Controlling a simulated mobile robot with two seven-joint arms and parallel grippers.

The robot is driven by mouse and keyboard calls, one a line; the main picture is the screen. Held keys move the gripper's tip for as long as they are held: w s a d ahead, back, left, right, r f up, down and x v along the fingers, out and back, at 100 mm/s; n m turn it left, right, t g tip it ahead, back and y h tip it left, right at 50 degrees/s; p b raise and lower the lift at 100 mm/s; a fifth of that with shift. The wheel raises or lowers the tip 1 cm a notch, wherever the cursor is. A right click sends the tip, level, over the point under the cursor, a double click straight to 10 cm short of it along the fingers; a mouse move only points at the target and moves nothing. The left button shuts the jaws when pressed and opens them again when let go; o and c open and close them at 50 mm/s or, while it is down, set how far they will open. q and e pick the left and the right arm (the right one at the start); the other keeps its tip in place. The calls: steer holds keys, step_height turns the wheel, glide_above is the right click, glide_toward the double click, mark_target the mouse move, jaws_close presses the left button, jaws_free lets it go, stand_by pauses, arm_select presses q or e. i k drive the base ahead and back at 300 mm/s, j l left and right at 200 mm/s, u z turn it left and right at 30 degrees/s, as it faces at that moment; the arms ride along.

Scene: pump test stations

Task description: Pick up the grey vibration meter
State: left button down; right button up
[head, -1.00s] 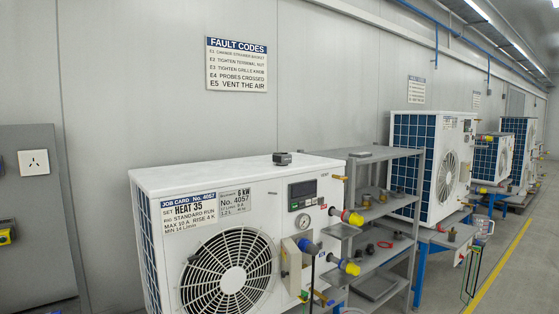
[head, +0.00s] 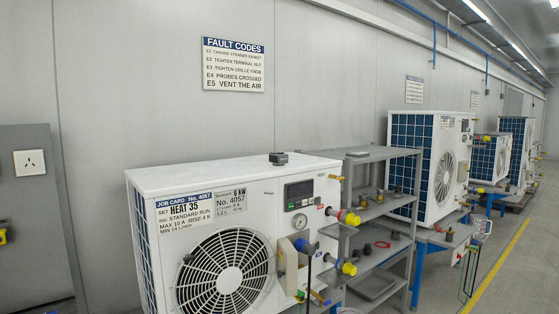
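A small dark grey box-shaped device (head: 278,158), which looks like the vibration meter, sits on top of the nearest white pump unit (head: 220,171), near the back edge of its lid. It stands alone with bare white lid around it. Neither of my grippers shows in the head view, so whether they are open or shut is hidden.
A grey metal shelf rack (head: 372,156) with small fittings stands right of the unit. Pipes with yellow and red caps (head: 349,218) stick out from the unit's right side. More white units (head: 441,165) stand farther back. A yellow floor line (head: 500,262) runs at right.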

mark_target(277, 158)
steer(key=u, duration=0.85)
steer(key=i+l+u, duration=0.1)
steer(key=l+u, duration=0.25)
steer(key=u, duration=0.15)
steer(key=l+u, duration=0.35)
steer(key=u, duration=0.15)
steer(key=l+u, duration=0.25)
steer(key=l, duration=0.2)
steer(key=l+u, duration=0.25)
steer(key=l, duration=0.15)
steer(key=k+l+u, duration=0.1)
steer(key=l, duration=0.2)
steer(key=k+l, duration=0.1)
steer(key=l, duration=0.2)
steer(key=k+l+u, duration=0.15)
steer(key=l, duration=0.15)
steer(key=i, duration=0.05)
